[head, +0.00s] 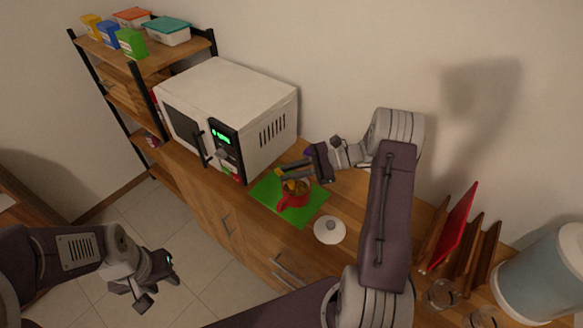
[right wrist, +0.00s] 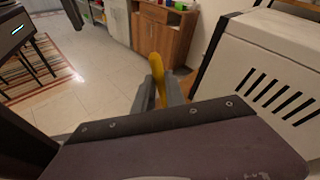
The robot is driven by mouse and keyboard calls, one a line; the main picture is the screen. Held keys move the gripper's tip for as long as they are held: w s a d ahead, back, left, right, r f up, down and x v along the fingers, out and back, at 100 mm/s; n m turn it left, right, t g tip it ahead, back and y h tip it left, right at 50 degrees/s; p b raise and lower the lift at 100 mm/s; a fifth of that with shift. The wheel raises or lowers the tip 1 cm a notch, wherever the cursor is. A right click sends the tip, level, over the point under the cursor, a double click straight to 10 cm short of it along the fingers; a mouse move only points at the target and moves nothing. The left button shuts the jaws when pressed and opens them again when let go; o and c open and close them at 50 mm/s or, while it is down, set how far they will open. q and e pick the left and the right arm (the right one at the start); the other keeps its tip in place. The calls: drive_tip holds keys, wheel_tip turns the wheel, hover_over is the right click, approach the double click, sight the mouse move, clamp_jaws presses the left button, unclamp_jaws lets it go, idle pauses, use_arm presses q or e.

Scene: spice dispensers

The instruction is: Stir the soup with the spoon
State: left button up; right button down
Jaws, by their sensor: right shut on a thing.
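A red pot (head: 294,201) with brownish-orange contents stands on a green mat (head: 264,194) on the wooden counter. My right gripper (head: 284,172) is just above and behind the pot. In the right wrist view its jaws (right wrist: 160,92) are shut on a yellow spoon (right wrist: 156,68), whose handle sticks up between the fingers. The spoon's lower end is hidden, so I cannot tell whether it touches the soup. My left gripper (head: 153,281) is open and empty, over the floor in front of the counter.
A white lid (head: 330,230) lies on the counter right of the mat. A white microwave (head: 240,108) stands close behind and left of the pot. A wooden rack (head: 474,246) with a red board and a clear blue dispenser (head: 545,274) are at the right.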

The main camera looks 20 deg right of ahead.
sight(291, 182)
drive_tip(key=d+f+b, duration=0.1)
drive_tip(key=f, duration=0.1)
drive_tip(key=w+f+b, duration=0.1)
drive_tip(key=f+b, duration=0.1)
drive_tip(key=d+f+b, duration=0.1)
drive_tip(key=f, duration=0.1)
drive_tip(key=shift+w+d+f, duration=0.3)
drive_tip(key=shift+d, duration=0.1)
drive_tip(key=shift+a+r+p, duration=0.2)
drive_tip(key=shift+a+p, duration=0.15)
drive_tip(key=shift+p, duration=0.65)
drive_tip(key=shift+s+d+f+b, duration=0.1)
drive_tip(key=shift+d+f+b, duration=0.3)
drive_tip(key=shift+d, duration=0.25)
drive_tip(key=shift+w+a+r, duration=0.2)
drive_tip(key=shift+a, duration=0.15)
